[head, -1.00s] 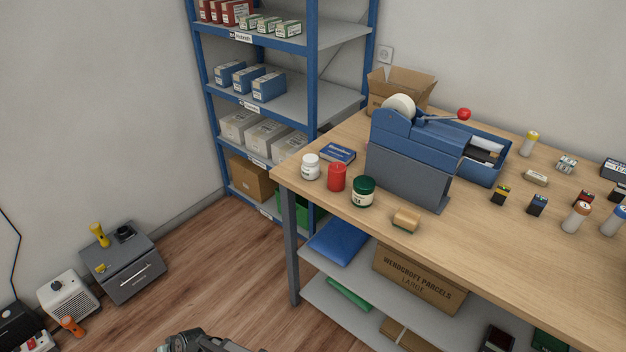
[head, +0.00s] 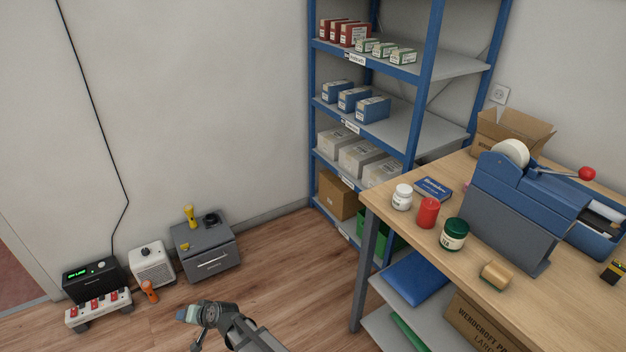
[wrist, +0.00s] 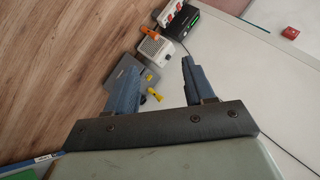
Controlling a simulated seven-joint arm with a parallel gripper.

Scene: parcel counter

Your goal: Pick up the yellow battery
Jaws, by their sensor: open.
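My gripper (head: 196,313) is low over the wood floor in the head view. In the wrist view my gripper (wrist: 160,66) has its two blue-grey fingers apart with nothing between them. A black block with a yellow part (head: 614,272) is cut off by the right edge of the head view, on the workbench (head: 405,262), far from my gripper. I cannot tell if it is the yellow battery. No other battery-like thing on the bench shows now.
A grey drawer box (head: 207,262) with a yellow torch (head: 190,215), a white heater-like box (head: 152,265), a black device (head: 94,280) and a power strip (head: 98,309) are at the left. A blue shelf rack (head: 424,90) stands behind the bench. A blue tape dispenser (head: 520,205) is on the bench.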

